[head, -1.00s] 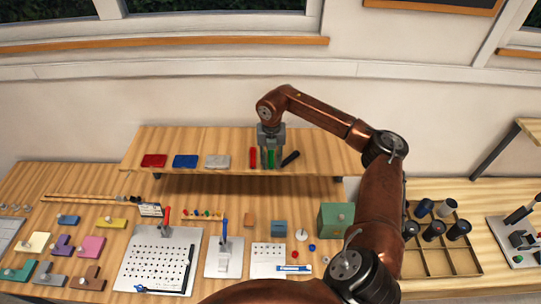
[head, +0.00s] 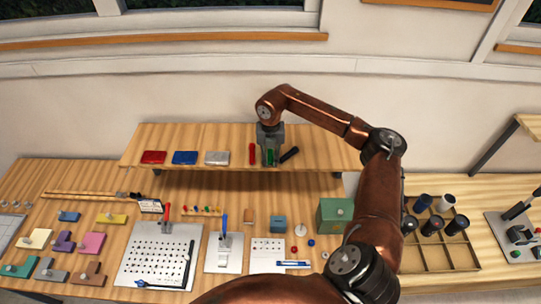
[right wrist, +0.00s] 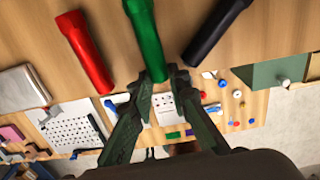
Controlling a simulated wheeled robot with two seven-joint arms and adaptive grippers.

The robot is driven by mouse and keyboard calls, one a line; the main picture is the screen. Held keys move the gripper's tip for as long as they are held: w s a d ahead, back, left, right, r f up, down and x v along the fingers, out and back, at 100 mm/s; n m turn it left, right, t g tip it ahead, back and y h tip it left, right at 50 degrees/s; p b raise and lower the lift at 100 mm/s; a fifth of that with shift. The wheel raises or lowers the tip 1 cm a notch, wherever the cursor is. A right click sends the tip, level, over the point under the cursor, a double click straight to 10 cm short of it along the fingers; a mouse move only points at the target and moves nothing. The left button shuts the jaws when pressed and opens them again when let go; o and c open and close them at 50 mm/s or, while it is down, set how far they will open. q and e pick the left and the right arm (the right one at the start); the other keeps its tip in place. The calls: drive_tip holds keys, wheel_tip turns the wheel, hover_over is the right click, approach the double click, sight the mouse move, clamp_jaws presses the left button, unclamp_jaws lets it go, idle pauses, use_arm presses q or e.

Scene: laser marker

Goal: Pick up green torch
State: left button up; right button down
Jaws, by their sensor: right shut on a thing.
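The green torch (head: 271,156) lies on the raised wooden shelf (head: 330,148), between a red torch (head: 252,154) and a black torch (head: 290,154). My right gripper (head: 270,150) is over it from above, with the fingers around its body. In the right wrist view, the green torch (right wrist: 146,35) runs between the two fingers (right wrist: 152,85), which are shut on it. The red torch (right wrist: 85,50) is to its left and the black torch (right wrist: 215,30) to its right there. I cannot tell whether the green torch is clear of the shelf. My left gripper does not show.
Red (head: 153,157), blue (head: 185,157) and silver (head: 217,158) boxes stand left on the shelf. Below, the bench holds a perforated plate (head: 150,260), a green box (head: 334,215) and a divided tray (head: 440,262). The shelf is bare right of the black torch.

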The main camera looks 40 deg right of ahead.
drive_tip(key=shift+r, duration=0.15)
drive_tip(key=shift+r, duration=0.25)
wheel_tip(320, 180, up, 2)
drive_tip(key=shift+w+r+b, duration=0.1)
drive_tip(key=shift+b, duration=0.8)
drive_tip(key=s+a+r+b, duration=0.4)
drive_tip(key=s+r, duration=0.6)
drive_tip(key=s, duration=0.3)
drive_tip(key=shift+s+a, duration=0.15)
drive_tip(key=shift+a, duration=0.4)
